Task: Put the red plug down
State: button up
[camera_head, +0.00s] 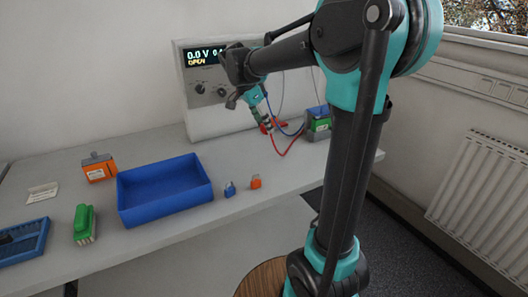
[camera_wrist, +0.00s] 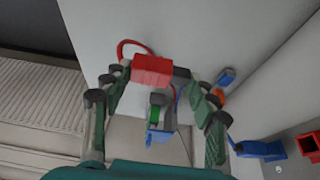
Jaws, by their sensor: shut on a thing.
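My gripper (camera_wrist: 155,88) is shut on the red plug (camera_wrist: 153,70), which sits crosswise between the fingertips in the wrist view. A red lead (camera_wrist: 128,46) loops away from it. In the head view my gripper (camera_head: 264,122) is low at the right part of the table, in front of the battery cycler (camera_head: 205,100). Red shows at its tips there, but the plug's outline is partly hidden. The cycler's display reads 0.0 V and OPEN. In the wrist view a red socket (camera_wrist: 309,146) and a blue plug (camera_wrist: 260,149) show at the lower right.
A blue tray (camera_head: 163,205) is empty. Small blue (camera_head: 230,189) and orange (camera_head: 256,182) pieces lie beside it. The front right table is clear.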

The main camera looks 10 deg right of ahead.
aim_at(266, 158)
notch_tip(266, 158, down, 12)
jog(key=shift+r, duration=0.1)
dwell(0.4)
jog(key=o, duration=1.3)
jog(key=shift+c, duration=0.2)
jog(key=v, duration=1.2)
